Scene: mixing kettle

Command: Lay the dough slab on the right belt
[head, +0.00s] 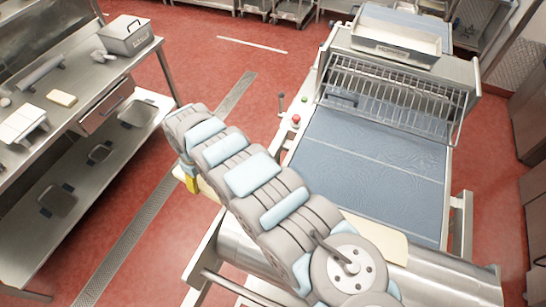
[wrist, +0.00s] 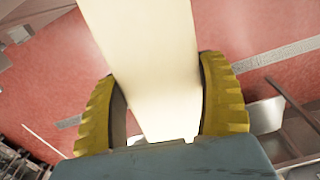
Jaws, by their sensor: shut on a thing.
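The dough slab (wrist: 150,45) is a long, pale cream strip. In the wrist view it runs between the two yellow fingers of my gripper (wrist: 162,105), which is shut on it. In the head view, only a yellow fingertip of my gripper (head: 191,182) shows beside my arm. A cream piece, apparently the slab (head: 376,238), shows right of my arm by the belt's near end; my arm hides its middle. The blue belt (head: 372,165) lies flat behind it, bare where visible. I cannot tell whether the slab touches the belt.
A wire guard (head: 395,92) crosses the belt's far part, with a metal tray (head: 396,47) beyond. A red button (head: 296,119) sits at the belt's left.

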